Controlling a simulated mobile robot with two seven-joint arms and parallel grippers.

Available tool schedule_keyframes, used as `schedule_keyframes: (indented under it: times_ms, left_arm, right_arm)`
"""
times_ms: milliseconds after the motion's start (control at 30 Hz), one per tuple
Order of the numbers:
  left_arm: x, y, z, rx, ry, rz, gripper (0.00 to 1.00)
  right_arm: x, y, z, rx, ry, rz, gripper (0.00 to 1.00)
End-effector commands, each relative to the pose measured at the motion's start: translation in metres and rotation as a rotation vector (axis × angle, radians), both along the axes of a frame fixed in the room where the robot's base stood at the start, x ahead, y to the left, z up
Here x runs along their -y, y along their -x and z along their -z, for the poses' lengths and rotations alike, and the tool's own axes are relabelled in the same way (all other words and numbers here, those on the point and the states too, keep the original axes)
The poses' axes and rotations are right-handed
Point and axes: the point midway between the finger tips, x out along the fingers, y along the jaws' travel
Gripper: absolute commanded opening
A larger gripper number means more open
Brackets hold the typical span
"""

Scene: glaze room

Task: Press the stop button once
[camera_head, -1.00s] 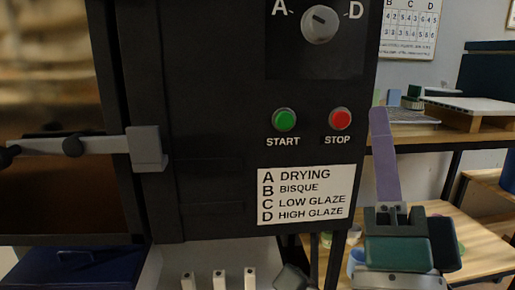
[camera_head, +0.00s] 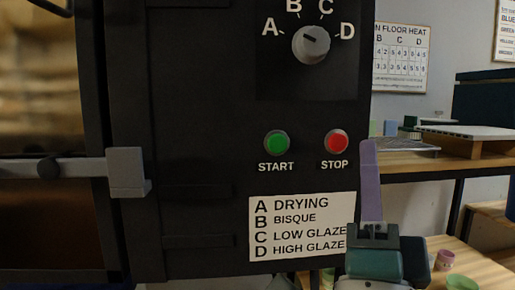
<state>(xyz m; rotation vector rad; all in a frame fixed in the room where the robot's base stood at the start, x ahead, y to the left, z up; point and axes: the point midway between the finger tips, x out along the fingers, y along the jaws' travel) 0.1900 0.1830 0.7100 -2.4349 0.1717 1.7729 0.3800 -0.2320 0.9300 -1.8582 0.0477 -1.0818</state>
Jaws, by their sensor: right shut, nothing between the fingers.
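The red stop button (camera_head: 337,141) sits on the black kiln control panel, above its white "STOP" label. My right gripper (camera_head: 370,146) is shut and empty, its purple fingers pointing up. In the picture its fingertips lie just to the right of the stop button and a little lower. Whether they touch the panel cannot be told, but they do not cover the button. My left gripper is not in view.
A green start button (camera_head: 277,143) is left of the stop button. A grey dial (camera_head: 311,44) is above, a program label (camera_head: 303,226) below. A grey latch handle (camera_head: 126,172) sticks out at left. A wooden shelf (camera_head: 420,165) stands behind at right.

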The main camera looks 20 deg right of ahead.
Motion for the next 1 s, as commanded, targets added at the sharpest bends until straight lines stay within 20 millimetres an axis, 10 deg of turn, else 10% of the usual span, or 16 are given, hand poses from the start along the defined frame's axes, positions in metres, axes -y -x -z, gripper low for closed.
schedule_keyframes:
  times_ms: [400, 1000]
  left_arm:
    - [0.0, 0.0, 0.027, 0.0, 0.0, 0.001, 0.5]
    - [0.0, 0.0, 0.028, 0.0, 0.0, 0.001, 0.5]
  right_arm:
    - [0.011, -0.045, 0.002, -0.001, 0.001, 0.001, 0.0]
    - [0.012, -0.049, 0.0, -0.002, 0.0, 0.0, 0.0]
